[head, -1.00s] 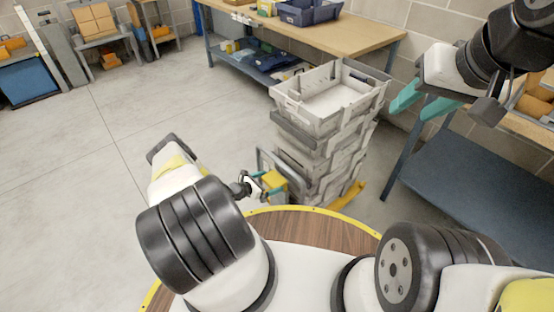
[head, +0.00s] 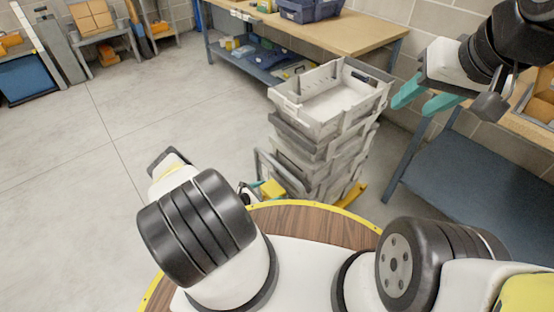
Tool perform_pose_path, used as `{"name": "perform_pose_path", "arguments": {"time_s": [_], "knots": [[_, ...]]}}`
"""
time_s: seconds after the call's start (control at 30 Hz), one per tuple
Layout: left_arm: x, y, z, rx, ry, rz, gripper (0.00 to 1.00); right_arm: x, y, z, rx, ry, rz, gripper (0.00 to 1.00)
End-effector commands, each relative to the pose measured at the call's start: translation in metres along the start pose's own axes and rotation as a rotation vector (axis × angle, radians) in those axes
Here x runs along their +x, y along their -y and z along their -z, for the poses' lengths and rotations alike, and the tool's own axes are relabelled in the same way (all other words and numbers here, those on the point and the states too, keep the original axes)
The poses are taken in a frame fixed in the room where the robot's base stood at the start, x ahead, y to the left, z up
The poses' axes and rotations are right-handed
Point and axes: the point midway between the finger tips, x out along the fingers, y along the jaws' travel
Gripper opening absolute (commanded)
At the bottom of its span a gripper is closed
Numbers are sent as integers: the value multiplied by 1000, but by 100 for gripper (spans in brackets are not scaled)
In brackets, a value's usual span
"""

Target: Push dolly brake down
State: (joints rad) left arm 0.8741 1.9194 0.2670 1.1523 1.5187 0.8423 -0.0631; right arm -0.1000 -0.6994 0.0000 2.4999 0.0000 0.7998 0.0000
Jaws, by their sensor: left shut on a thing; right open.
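A stack of grey crates (head: 328,98) stands on a dolly just beyond my round wooden-topped base. A yellow corner of the dolly (head: 352,195) shows at the stack's lower right. At its lower left are a grey metal bar frame and a small yellow block, which looks like the brake (head: 272,188). My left gripper (head: 257,186) is at this block, its teal fingertips shut on it; my own arm hides much of the gripper. My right gripper (head: 424,97) is open and empty, raised to the right of the crates with its teal fingers apart.
A wooden-topped workbench (head: 340,30) with a blue bin (head: 310,10) stands behind the crates. A blue-shelved rack (head: 480,175) stands at the right, below my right gripper. Shelves with boxes stand at the far left. The floor (head: 85,180) at the left is clear.

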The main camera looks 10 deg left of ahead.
Motion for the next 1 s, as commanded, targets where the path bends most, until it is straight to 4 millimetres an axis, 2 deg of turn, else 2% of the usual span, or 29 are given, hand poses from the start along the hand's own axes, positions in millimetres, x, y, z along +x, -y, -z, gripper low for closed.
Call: {"name": "perform_pose_path", "arguments": {"time_s": [0.2,0.23,0.27,0.57,1.0], "knots": [[0,0,6,1,-16,-1,22,0,0,0,0,-1,0,44],[0,0,6,1,-17,-1,96,0,0,0,0,-1,0,44],[0,0,6,1,-16,-2,100,0,0,0,0,-1,0,44],[-5,-1,4,0,-12,-2,100,0,0,0,0,0,0,44],[-70,-1,4,1,-14,-3,100,0,0,0,0,0,0,44]]}}
